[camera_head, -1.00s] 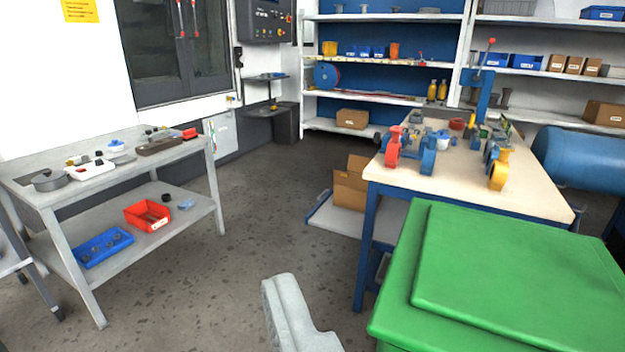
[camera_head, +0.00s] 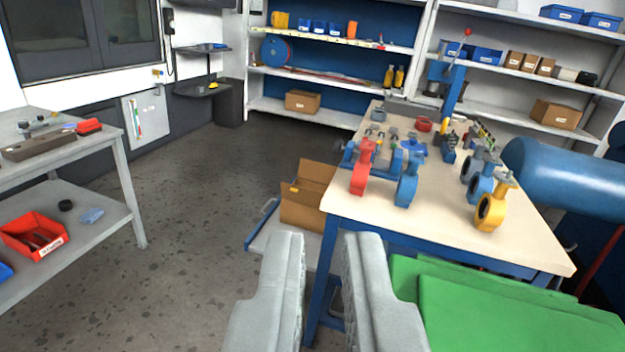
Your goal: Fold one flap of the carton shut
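The open cardboard carton (camera_head: 303,212) stands on a low platform beside the workbench's left side. A raised flap (camera_head: 316,171) shows at its back, and the bench partly hides its right side. My gripper (camera_head: 324,240) is in the lower middle of the view, with its two grey fingers apart and nothing between them. The fingertips appear just below the carton in the picture, and I see no contact with it.
The workbench (camera_head: 450,218) carries red, blue and yellow butterfly valves. A green lid (camera_head: 500,310) is at lower right, close to my right finger. A grey table (camera_head: 95,205) stands at left. The floor (camera_head: 200,200) between them is clear.

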